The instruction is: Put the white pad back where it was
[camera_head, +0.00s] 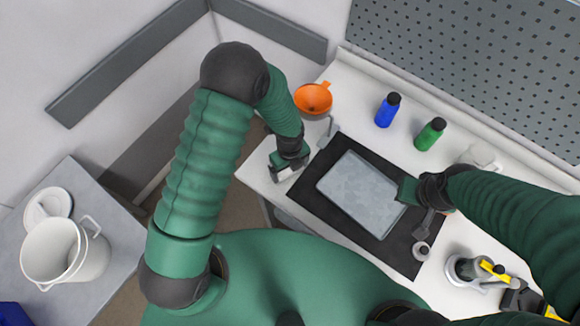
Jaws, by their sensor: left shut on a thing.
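My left gripper (281,173) hangs at the left end of the white bench, left of the black mat. It is shut on a small pale thing at its tips, which looks like the white pad (283,174); the fingers hide most of it. My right gripper (406,190) is at the right edge of a pale grey rectangular plate (352,188), which lies on the black mat (311,203). Whether the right gripper touches the plate, and whether its jaws are open, I cannot tell.
An orange funnel (313,97), a blue bottle (387,110) and a green bottle (430,134) stand along the back of the bench. A small round part (421,250) and a device with yellow parts (467,268) are at the right. A white bucket (58,254) stands on a side table.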

